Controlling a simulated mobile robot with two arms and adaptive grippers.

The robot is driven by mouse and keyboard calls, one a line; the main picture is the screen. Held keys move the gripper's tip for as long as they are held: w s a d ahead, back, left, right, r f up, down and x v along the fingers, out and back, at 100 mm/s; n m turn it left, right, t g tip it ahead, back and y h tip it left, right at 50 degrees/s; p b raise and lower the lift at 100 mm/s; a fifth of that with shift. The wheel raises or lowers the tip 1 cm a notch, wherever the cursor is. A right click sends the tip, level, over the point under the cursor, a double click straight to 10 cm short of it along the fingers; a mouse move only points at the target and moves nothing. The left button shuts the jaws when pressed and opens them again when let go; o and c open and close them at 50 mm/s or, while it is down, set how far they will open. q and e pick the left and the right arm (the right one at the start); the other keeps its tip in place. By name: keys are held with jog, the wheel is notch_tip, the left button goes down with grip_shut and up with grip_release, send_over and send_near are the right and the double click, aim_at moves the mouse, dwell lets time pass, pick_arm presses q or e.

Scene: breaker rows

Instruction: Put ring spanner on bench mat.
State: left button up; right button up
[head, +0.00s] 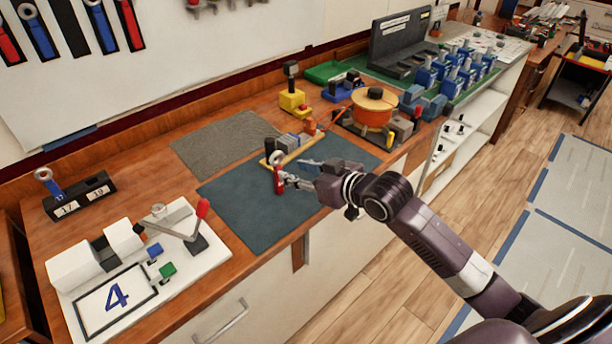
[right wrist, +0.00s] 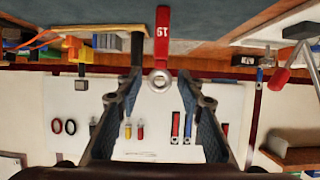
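The red ring spanner (head: 278,181), marked 15, is upright with its ring up and its handle down over the dark teal bench mat (head: 240,218). Whether its lower end touches the mat I cannot tell. In the right wrist view the spanner (right wrist: 163,38) shows upside down, its ring between and just beyond my fingertips. My right gripper (head: 290,181) is at the spanner over the mat. Its fingers (right wrist: 165,88) are apart, with a gap on both sides of the ring. My left gripper is not in view.
A wooden strip with grey blocks (head: 290,146) lies along the mat's back edge, close to the spanner. An orange reel (head: 373,105) stands to its right. A grey mat (head: 222,139) lies behind. A white lever fixture (head: 135,265) stands left. The mat's front left is clear.

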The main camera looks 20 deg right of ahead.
jog(key=v, duration=0.3)
jog(key=shift+s+r, duration=0.15)
jog(key=shift+s, duration=0.15)
